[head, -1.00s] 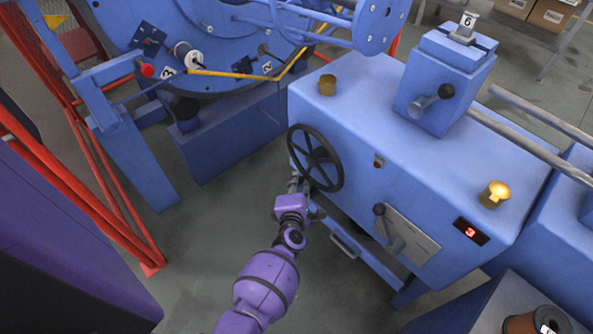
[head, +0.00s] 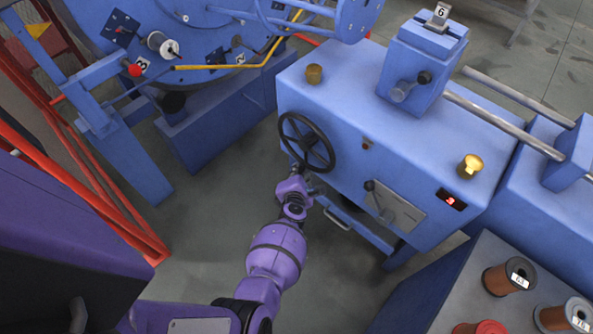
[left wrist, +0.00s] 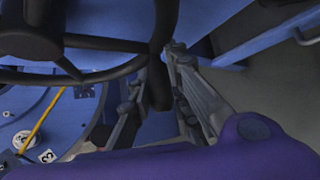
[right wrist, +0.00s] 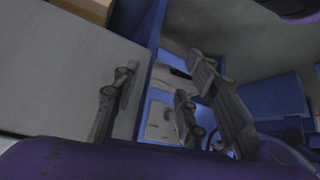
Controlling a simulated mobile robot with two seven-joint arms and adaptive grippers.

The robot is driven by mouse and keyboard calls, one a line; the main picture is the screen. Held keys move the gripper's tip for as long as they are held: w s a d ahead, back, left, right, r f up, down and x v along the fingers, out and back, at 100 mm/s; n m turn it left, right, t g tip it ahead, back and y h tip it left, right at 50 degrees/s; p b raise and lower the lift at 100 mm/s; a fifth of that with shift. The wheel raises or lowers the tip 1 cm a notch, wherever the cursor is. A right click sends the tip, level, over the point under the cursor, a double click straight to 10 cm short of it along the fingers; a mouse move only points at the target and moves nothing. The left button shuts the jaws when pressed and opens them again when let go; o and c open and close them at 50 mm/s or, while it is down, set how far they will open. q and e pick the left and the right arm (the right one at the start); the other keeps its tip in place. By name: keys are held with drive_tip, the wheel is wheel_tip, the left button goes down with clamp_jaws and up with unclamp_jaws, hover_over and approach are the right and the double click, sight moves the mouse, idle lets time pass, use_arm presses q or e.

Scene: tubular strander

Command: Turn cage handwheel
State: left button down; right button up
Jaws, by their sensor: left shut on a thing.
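The black handwheel (head: 308,142) stands upright on the front left of the blue machine housing (head: 335,110). My left gripper (head: 301,173) is at the wheel's lower rim. In the left wrist view, the wheel's rim and spokes (left wrist: 105,74) cross the top left, and a dark handle (left wrist: 160,88) lies between the fingers of my left gripper (left wrist: 158,100). The gripper is shut on this handle; the exact contact is partly hidden. My right gripper (right wrist: 155,102) shows only in the right wrist view, with its fingers apart and nothing between them.
A lever plate (head: 397,208) and a red display (head: 451,200) are right of the wheel. The blue cage (head: 190,50) with yellow wire is at the back left. Orange rails (head: 110,215) stand left. Several spools (head: 509,276) sit at lower right. The floor around my left arm is clear.

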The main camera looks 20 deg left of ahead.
use_arm(q)
drive_tip(key=shift+f, duration=0.1)
use_arm(e)
drive_tip(key=shift+w, duration=0.1)
use_arm(q)
drive_tip(key=c, duration=1.7)
unclamp_jaws()
drive_tip(key=shift+o, duration=0.4)
use_arm(e)
drive_tip(key=shift+w, duration=0.4)
use_arm(q)
drive_tip(key=shift+s+d, duration=0.1)
drive_tip(key=shift+s, duration=0.05)
drive_tip(key=s+d, duration=0.4)
drive_tip(key=s, duration=0.8)
drive_tip(key=shift+r, duration=0.35)
use_arm(e)
drive_tip(key=shift+s, duration=0.25)
